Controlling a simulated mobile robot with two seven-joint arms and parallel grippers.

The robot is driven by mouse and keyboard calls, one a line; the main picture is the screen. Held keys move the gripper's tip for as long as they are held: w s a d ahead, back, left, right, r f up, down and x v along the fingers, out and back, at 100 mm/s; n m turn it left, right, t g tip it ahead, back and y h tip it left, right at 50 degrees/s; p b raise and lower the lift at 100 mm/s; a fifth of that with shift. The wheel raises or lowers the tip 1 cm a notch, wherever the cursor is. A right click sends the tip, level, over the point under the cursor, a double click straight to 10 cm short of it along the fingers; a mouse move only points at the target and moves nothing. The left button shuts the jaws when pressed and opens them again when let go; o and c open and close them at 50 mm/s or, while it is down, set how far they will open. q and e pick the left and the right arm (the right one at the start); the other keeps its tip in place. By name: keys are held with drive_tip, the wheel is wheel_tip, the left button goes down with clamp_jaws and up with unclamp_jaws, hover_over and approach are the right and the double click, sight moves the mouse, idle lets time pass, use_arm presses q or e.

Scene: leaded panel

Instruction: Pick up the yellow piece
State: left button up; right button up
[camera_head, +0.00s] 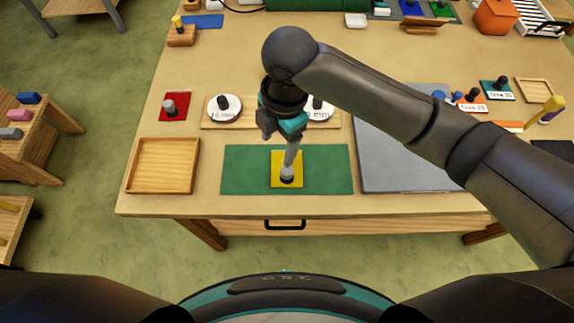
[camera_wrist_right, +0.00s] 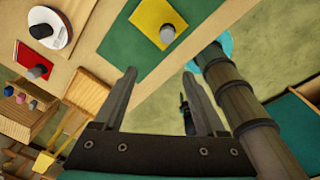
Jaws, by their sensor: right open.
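The yellow piece (camera_head: 278,180) is a flat square with an upright grey knob, lying on the green mat (camera_head: 240,172) near the table's front edge. In the right wrist view the yellow piece (camera_wrist_right: 150,18) shows at the top, with its grey knob (camera_wrist_right: 167,34). My right gripper (camera_head: 291,150) hangs over the mat, in front of part of the piece in the head view. In the wrist view the right gripper (camera_wrist_right: 160,74) has its fingers spread apart with nothing between them, clear of the knob. My left gripper is not in view.
An empty wooden tray (camera_head: 133,182) stands left of the mat, and a grey board (camera_head: 400,175) lies to the right. A red piece (camera_head: 182,114) and a wooden strip with two white discs (camera_head: 214,117) lie behind. The drawer handle (camera_head: 285,225) is below the edge.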

sight(287, 170)
drive_tip(key=shift+n+h, duration=0.6)
drive_tip(key=shift+n, duration=0.1)
drive_tip(key=f, duration=0.4)
drive_tip(key=d+f, duration=0.1)
drive_tip(key=f, duration=0.4)
drive_tip(key=w+f, duration=0.1)
drive_tip(key=f, duration=0.4)
drive_tip(key=shift+d+f+b, duration=0.1)
drive_tip(key=shift+d+b, duration=0.2)
drive_tip(key=shift+d, duration=0.1)
drive_tip(key=shift+c, duration=0.2)
drive_tip(key=shift+w, duration=0.1)
clamp_jaws()
